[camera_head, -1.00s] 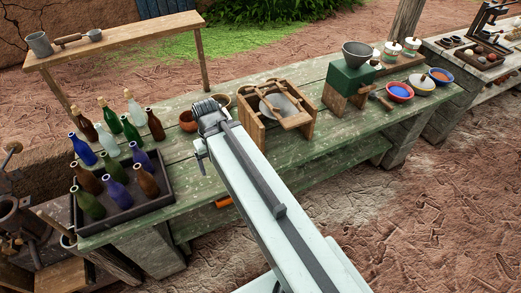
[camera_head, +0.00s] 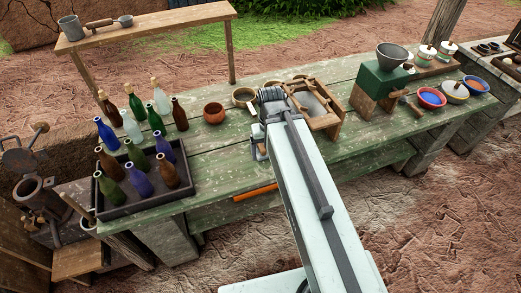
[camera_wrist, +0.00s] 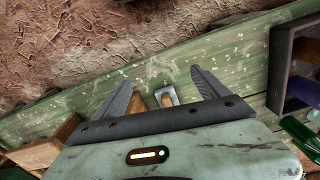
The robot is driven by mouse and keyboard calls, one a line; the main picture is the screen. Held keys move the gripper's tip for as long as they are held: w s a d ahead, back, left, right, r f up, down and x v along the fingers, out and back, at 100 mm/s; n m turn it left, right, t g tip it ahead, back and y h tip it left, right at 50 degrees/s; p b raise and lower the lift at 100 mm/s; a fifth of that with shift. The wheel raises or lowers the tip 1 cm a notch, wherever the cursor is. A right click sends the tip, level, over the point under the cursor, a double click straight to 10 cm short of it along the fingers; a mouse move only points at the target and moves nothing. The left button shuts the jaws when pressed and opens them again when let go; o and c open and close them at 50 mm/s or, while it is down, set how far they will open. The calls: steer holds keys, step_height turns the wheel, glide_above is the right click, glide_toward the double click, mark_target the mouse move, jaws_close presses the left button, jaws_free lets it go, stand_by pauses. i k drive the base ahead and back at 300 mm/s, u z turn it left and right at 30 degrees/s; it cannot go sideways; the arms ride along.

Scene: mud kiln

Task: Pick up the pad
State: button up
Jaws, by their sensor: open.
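I cannot pick out the pad with certainty. In the wrist view, a small pale, loop-shaped piece with an orange-brown part (camera_wrist: 168,97) shows between the fingers of my gripper (camera_wrist: 161,77), low in the gap; whether it is the pad I cannot tell. The fingers are spread apart and hold nothing, over the green worktable (camera_wrist: 60,105). In the head view, my arm reaches over the same table (camera_head: 215,165), and its end is beside the wooden frame (camera_head: 325,118). The fingertips are hidden there.
A dark crate (camera_head: 130,209) of bottles stands left; it also shows in the wrist view (camera_wrist: 280,60). Several loose bottles stand behind it. A reddish bowl (camera_head: 214,114) is near my arm's end. A green grinder (camera_head: 382,78) and painted bowls are right. An orange bar (camera_head: 255,192) shows at the table's front.

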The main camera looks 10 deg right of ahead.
mark_target(262, 153)
steer(key=u, duration=3.15)
steer(key=k, duration=1.3)
steer(key=z, duration=0.65)
steer(key=i, duration=1)
steer(key=u, duration=0.05)
